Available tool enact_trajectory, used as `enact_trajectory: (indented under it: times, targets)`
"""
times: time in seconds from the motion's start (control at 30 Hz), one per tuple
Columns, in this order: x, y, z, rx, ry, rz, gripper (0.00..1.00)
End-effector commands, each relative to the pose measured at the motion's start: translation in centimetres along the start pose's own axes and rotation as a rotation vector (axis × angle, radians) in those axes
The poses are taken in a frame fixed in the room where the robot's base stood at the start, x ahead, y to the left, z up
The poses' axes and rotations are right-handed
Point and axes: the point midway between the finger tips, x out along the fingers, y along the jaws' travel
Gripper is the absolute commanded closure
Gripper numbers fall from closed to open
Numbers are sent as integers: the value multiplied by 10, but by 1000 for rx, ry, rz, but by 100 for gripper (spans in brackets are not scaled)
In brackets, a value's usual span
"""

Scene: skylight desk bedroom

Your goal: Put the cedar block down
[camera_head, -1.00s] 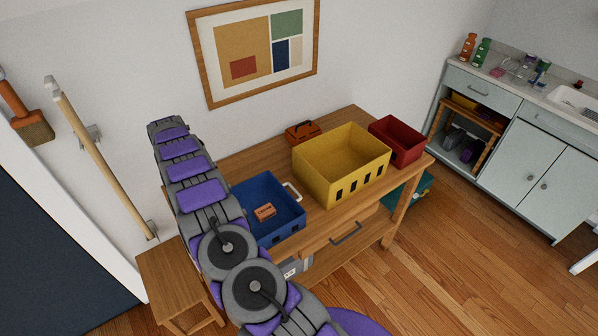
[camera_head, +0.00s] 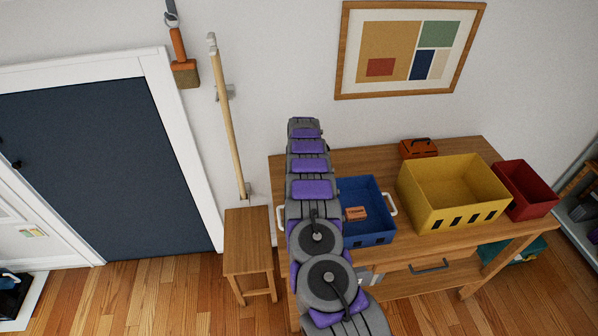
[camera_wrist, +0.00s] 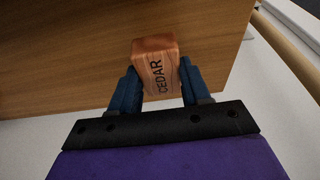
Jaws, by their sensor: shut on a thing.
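The cedar block (camera_wrist: 155,48), reddish-brown wood with "CEDAR" printed on its side, is in the wrist view. My gripper (camera_wrist: 159,74) is shut on it, with one blue finger on each side. A brown wooden surface (camera_wrist: 60,70) lies beyond the block; I cannot tell how far below it is. In the head view my arm reaches away over the left end of the wooden table (camera_head: 342,162). The gripper and the held block are hidden there behind the arm.
A blue crate (camera_head: 376,239) with a small labelled block (camera_head: 356,214) inside, a yellow crate (camera_head: 455,212), a red bin (camera_head: 526,190) and an orange-brown toolbox (camera_head: 418,149) stand on the table. A wooden stool (camera_head: 247,235) and a pole (camera_head: 228,130) are on the left.

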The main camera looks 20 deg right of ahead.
Motion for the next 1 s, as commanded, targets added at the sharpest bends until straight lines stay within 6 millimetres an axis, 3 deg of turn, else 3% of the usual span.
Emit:
enact_trajectory:
  times: [0.17,0.5,0.53,0.77,1.0]
  targets:
    - [23,0,6,-1,-1,1,82]
    - [26,0,7,-1,0,0,82]
    - [25,0,7,-1,0,0,51]
    - [25,0,7,-1,0,0,29]
    - [25,0,7,-1,0,0,28]
